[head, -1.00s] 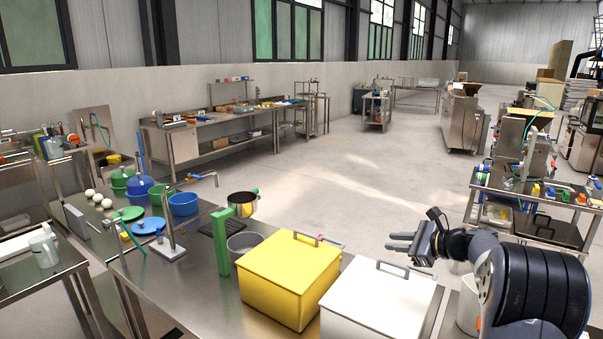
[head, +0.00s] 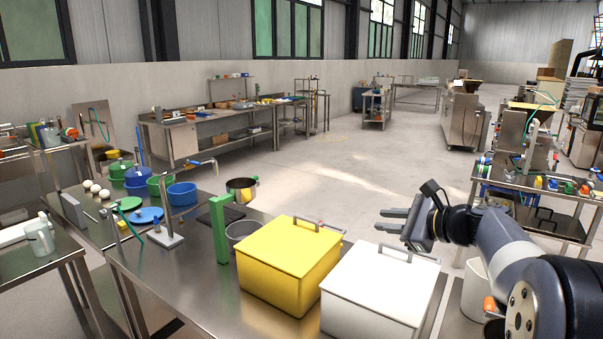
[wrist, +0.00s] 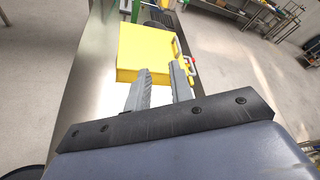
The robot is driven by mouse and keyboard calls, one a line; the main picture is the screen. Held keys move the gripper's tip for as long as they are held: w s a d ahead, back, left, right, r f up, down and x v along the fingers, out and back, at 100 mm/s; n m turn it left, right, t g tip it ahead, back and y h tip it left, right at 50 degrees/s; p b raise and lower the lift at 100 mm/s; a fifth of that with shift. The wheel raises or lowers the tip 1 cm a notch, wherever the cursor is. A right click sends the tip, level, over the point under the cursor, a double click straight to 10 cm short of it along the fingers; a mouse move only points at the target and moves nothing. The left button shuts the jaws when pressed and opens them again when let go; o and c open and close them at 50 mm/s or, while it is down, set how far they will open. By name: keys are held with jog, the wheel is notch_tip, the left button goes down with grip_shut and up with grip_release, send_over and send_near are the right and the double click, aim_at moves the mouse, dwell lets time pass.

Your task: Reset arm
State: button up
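My gripper (head: 383,219) is held in the air at the right, above and behind the white box (head: 378,285) in the head view. Its two grey fingers are apart with nothing between them. In the wrist view the gripper (wrist: 160,78) points towards the yellow box (wrist: 146,50), with a gap between the fingers. My arm reaches in from the lower right of the head view, bent at the elbow.
The yellow box (head: 289,262) and white box stand lidded on the steel table (head: 180,290). A green post (head: 220,240), a grey pot and a tap stand left of them. A white bucket (head: 475,285) is under my arm. Open floor (head: 330,180) lies beyond.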

jog(key=s+r+n+t+b, duration=0.1)
jog(key=s+r+b, duration=0.1)
jog(key=s+b, duration=0.3)
jog(key=s, duration=0.3)
jog(key=shift+d+n, duration=0.3)
jog(key=shift+d, duration=0.05)
